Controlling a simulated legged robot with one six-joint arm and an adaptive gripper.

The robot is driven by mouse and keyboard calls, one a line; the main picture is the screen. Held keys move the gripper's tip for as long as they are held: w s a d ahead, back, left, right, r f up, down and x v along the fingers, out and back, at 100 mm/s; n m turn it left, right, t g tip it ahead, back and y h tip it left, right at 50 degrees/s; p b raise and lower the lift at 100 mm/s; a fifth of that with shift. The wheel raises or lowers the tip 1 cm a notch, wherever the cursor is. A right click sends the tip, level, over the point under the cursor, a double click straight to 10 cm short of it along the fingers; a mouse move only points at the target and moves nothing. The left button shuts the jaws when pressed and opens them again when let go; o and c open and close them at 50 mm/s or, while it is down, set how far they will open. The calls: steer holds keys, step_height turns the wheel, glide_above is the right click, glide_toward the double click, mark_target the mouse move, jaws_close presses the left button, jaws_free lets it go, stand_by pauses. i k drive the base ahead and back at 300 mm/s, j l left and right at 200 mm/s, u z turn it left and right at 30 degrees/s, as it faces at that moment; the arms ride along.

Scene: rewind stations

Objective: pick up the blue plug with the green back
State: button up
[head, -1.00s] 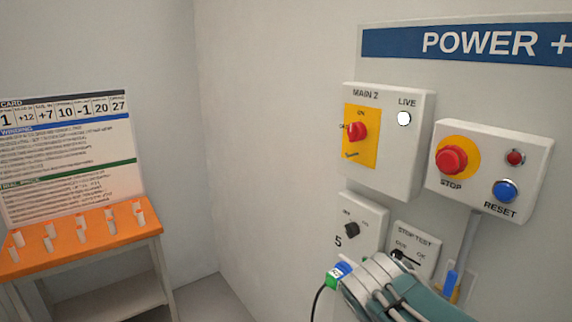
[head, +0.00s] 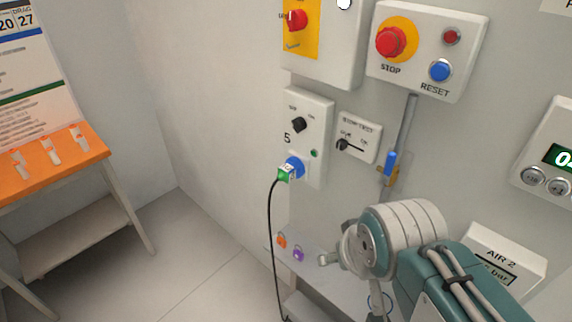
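The blue plug with the green back (head: 286,171) is at the lower part of the wall box marked 5 (head: 318,118). Its blue front is against the box and its green back faces out to the lower left. A black cable (head: 271,220) hangs from the green back toward the floor. My arm's grey and teal links show at the lower right, to the right of and below the plug.
A black knob (head: 298,125) sits above the plug. A stop-test box (head: 359,137) and a pipe with a blue handle (head: 391,163) are to its right. Orange (head: 281,240) and purple (head: 298,254) pieces are below. An orange-topped table (head: 80,160) stands left; floor between is clear.

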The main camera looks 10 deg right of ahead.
mark_target(287, 173)
steer(key=i+j, duration=0.15)
steer(key=j, duration=0.25)
steer(key=i+j, duration=0.1)
steer(key=j, duration=0.35)
steer(key=i+j+z, duration=0.1)
steer(key=j, duration=0.3)
steer(key=i+j, duration=0.2)
steer(key=j, duration=0.25)
